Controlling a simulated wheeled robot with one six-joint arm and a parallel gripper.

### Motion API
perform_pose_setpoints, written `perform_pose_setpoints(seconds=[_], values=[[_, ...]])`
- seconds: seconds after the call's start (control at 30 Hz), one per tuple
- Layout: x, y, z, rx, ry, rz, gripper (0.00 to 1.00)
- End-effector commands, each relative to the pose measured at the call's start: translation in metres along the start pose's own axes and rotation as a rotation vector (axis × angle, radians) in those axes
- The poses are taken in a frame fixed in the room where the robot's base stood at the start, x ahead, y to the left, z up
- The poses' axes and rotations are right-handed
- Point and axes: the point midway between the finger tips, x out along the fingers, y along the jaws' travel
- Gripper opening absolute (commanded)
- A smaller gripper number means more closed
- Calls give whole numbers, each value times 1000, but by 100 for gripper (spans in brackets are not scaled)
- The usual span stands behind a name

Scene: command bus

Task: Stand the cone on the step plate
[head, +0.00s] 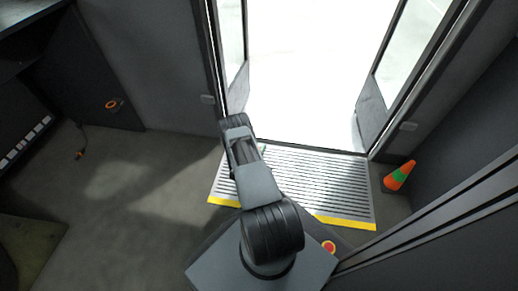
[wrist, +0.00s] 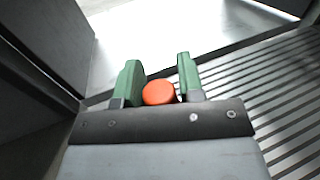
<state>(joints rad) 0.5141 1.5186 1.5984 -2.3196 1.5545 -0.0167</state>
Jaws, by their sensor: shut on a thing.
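My gripper (wrist: 156,85) has its green fingers shut on an orange thing with a rounded end (wrist: 159,93). It looks like the top of a cone; the rest of it is hidden below the gripper. An orange cone with a green band (head: 399,176) stands on the floor right of the plate.
The bright doorway (head: 305,70) is open, with door leaves folded at both sides. The left door post (head: 214,65) is close to my gripper. An orange ring (head: 112,104) is on the dark cabinet at left. The floor at left is mostly clear.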

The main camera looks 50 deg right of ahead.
Motion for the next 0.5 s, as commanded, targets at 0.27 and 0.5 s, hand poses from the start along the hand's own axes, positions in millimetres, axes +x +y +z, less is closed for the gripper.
perform_pose_setpoints(seconds=[0.27, 0.5], values=[[1, -1, -1, 1, -1, -2, 0], [1, -1, -1, 0, 0, -3, 58]])
